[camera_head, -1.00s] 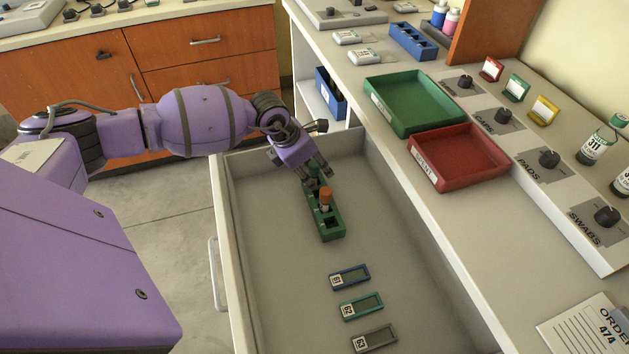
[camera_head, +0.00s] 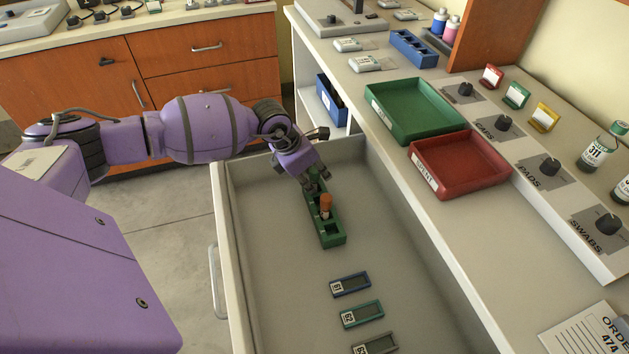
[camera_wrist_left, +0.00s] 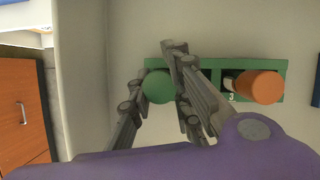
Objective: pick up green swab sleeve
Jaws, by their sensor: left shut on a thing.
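The green swab sleeve (camera_wrist_left: 158,86) shows its round green top in the left wrist view, at the left end of the green rack (camera_wrist_left: 218,76). My left gripper (camera_wrist_left: 156,90) is shut on it, with one finger on either side. In the head view the left gripper (camera_head: 313,182) is low over the far end of the rack (camera_head: 331,241) and hides most of the sleeve. An orange-topped sleeve (camera_head: 326,205) stands in the same rack, nearer the camera; it also shows in the left wrist view (camera_wrist_left: 262,87). My right gripper is not in view.
The rack stands in an open drawer (camera_head: 280,262) with several labelled slides, including a blue-edged one (camera_head: 350,284), in front. Drawer walls are close by the gripper. A green tray (camera_head: 414,110) and a red tray (camera_head: 460,164) sit on the counter to the right.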

